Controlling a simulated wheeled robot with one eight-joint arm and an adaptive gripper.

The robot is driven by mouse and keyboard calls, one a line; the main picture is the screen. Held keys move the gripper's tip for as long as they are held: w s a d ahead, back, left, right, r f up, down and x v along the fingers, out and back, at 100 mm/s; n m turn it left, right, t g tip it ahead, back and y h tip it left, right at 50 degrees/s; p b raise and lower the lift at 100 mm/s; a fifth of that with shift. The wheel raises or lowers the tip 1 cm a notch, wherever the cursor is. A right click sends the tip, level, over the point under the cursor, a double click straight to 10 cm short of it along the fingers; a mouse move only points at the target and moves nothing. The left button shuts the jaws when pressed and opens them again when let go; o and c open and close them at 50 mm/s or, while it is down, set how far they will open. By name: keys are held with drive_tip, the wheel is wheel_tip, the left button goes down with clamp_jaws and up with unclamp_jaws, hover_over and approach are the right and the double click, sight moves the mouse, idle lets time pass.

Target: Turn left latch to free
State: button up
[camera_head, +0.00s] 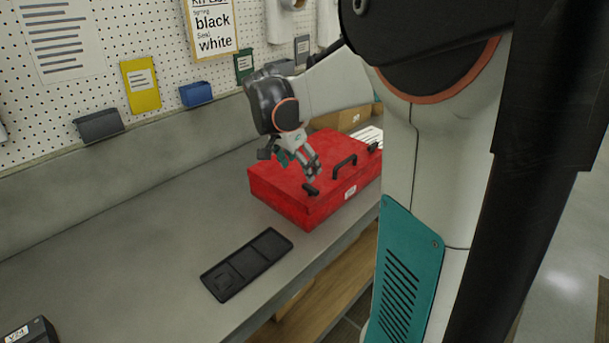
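A red box (283,204) with a lid stands on the grey bench. A small black latch (311,189) sits at the left end of its lid, near the front edge. A second black latch (373,147) sits toward the right end, and a black handle (345,161) is between them. My gripper (314,174) points down over the left part of the lid, with its fingertips just above or at the left latch. I cannot tell whether they touch it. The fingers are small and partly overlap, so their opening is unclear.
A black compartment tray (247,264) lies on the bench in front of the box. A dark labelled device (31,331) is at the lower left corner. A pegboard (105,50) with bins and notes rises behind. My arm covers much of the right side.

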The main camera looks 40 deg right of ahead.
drive_tip(key=shift+v, duration=1.55)
